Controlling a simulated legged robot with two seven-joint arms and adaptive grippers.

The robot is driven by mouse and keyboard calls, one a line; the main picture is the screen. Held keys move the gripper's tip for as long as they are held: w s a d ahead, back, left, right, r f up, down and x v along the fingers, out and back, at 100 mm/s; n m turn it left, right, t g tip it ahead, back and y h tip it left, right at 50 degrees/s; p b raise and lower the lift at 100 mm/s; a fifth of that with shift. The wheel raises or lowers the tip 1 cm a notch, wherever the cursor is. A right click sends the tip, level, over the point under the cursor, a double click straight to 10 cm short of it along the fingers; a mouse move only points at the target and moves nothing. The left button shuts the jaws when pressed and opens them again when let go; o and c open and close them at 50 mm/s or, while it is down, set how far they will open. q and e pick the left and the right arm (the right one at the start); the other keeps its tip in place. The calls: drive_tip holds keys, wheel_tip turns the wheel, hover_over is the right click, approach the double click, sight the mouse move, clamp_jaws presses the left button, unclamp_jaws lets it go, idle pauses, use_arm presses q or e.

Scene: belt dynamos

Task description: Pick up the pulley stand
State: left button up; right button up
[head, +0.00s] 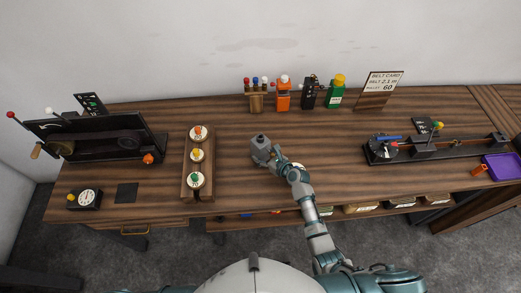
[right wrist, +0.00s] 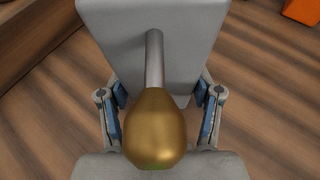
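A grey block (head: 259,143), apparently the pulley stand, is at the middle of the table in the head view. In the right wrist view the stand (right wrist: 112,32) has a thin metal post with a rounded brass-coloured knob (right wrist: 154,125) close to the camera. My right gripper (head: 267,155) is at the near side of the block. In the wrist view its two blue-padded fingers (right wrist: 163,100) lie at either side of the block and post. Whether the pads press on it is unclear, as the knob hides part of the space between. My left gripper is not in view.
A wooden tray (head: 185,185) with three round pieces stands left of the stand. Coloured items and a belt card (head: 380,88) line the back. A long black machine (head: 440,148) is at the right, a black panel device (head: 100,140) at the left. Tabletop behind the stand is clear.

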sight(266, 151)
clamp_jaws()
drive_tip(key=shift+r, duration=0.15)
drive_tip(key=shift+w+r, duration=0.1)
drive_tip(key=shift+r, duration=0.55)
wheel_tip(266, 151, up, 2)
drive_tip(key=shift+r+p, duration=0.1)
drive_tip(key=shift+p, duration=0.25)
drive_tip(key=s+a+r, duration=0.1)
drive_tip(key=s, duration=1.5)
drive_tip(key=shift+a+r, duration=0.15)
drive_tip(key=shift+a, duration=0.25)
